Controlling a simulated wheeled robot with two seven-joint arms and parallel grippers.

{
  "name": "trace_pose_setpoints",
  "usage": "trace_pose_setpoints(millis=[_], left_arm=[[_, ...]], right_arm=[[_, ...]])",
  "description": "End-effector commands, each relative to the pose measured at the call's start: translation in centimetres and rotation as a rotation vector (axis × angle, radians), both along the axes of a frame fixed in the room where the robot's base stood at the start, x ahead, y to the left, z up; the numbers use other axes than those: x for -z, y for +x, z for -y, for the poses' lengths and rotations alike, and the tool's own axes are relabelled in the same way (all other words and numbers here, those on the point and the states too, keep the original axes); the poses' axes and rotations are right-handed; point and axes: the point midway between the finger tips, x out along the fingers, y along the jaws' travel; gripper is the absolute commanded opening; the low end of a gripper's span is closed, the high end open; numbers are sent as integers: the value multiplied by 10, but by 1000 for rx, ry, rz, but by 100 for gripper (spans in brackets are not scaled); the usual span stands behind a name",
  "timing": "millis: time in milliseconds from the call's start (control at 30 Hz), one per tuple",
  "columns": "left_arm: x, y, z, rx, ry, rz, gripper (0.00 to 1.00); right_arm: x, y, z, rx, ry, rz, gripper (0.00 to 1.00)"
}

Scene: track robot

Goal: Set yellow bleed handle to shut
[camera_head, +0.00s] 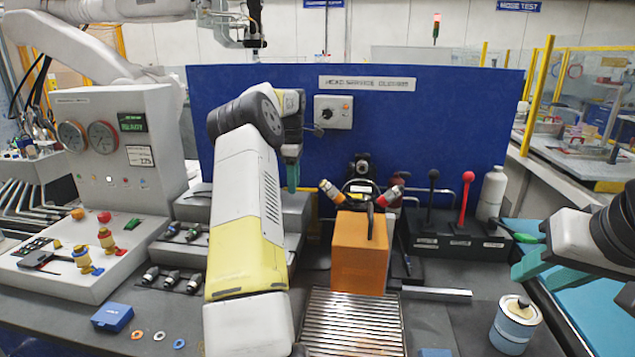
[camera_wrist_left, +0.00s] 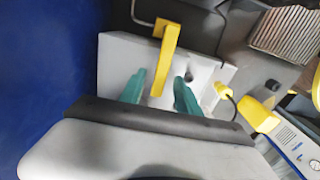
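The yellow bleed handle (camera_wrist_left: 168,55) shows in the left wrist view as a yellow bar on a grey block (camera_wrist_left: 118,65). Its lower end lies between the two teal fingers of my left gripper (camera_wrist_left: 160,84). The fingers stand apart, one on each side of the bar; I cannot tell whether they touch it. In the head view my left gripper (camera_head: 292,172) points down over a grey block (camera_head: 295,203), and my arm hides the handle. My right gripper (camera_head: 532,277) is at the right edge, its teal fingers apart, with nothing seen between them.
An orange block (camera_head: 360,252) with a fitting on top stands right of my left arm. A black rack (camera_head: 447,240) with black and red levers is farther right. A gauge panel (camera_head: 110,140) stands left. A blue can (camera_head: 515,327) and metal grate (camera_head: 350,325) are in front.

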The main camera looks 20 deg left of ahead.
Motion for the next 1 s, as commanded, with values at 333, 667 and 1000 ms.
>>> trace_pose_setpoints(millis=[333,667,1000], left_arm=[[0,0,0,0,0,0,2],[0,0,0,0,-1,0,0],[-1,0,0,0,-1,0,0]], right_arm=[[0,0,0,0,0,0,36],[0,0,0,0,0,0,36],[0,0,0,0,0,0,36]])
